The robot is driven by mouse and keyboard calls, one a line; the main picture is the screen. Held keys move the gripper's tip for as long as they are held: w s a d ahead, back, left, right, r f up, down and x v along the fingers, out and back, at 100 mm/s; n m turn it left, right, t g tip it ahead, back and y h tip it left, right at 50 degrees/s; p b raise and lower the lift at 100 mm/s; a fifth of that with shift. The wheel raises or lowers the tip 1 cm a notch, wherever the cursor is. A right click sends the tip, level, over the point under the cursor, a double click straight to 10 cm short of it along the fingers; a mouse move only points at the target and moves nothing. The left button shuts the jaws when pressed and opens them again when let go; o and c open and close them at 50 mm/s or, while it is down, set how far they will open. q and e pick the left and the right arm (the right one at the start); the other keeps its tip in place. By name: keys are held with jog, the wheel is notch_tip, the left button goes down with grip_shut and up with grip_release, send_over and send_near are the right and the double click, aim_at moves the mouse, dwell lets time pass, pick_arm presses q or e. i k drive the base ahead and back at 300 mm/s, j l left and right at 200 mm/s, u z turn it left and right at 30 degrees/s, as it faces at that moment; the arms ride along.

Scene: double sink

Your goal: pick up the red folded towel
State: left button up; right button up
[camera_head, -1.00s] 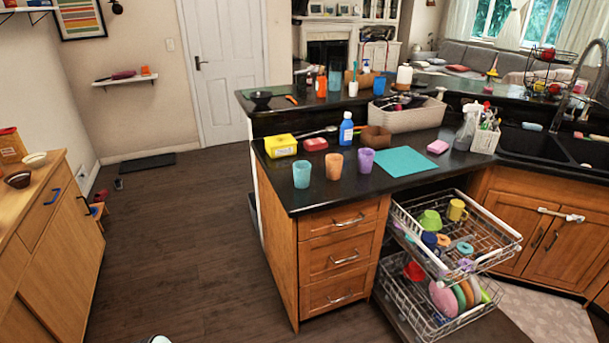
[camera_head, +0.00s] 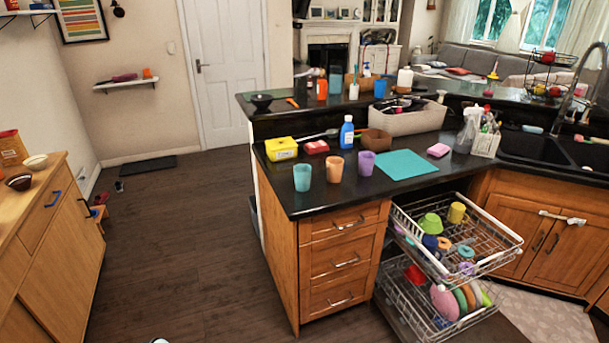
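A small, flat red item (camera_head: 316,147) lies on the black counter, just right of a yellow box (camera_head: 282,149) and behind the cups. It may be the red folded towel, but it is too small to make out folds. Neither gripper can be made out. Only a small pale piece shows at the bottom edge, perhaps part of my arm.
Teal (camera_head: 302,177), orange (camera_head: 334,167) and purple (camera_head: 366,162) cups stand in front of the red item. A blue bottle (camera_head: 346,132) and brown bowl (camera_head: 376,142) are to its right. Dish racks (camera_head: 455,240) stick out below the counter.

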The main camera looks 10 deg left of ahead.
aim_at(311, 147)
jog(key=i+j, duration=0.2)
jog(key=j, duration=0.15)
jog(key=i+j+z, duration=0.2)
jog(key=i+j, duration=0.15)
jog(key=j, duration=0.35)
jog(key=i+j, duration=0.15)
jog(key=j, duration=0.2)
jog(key=i+j+z, duration=0.1)
jog(key=j, duration=0.25)
jog(key=i+j, duration=0.2)
jog(key=j, duration=0.2)
jog(key=i+j+z, duration=0.15)
jog(key=j, duration=0.2)
jog(key=i+j, duration=0.15)
jog(key=j, duration=0.25)
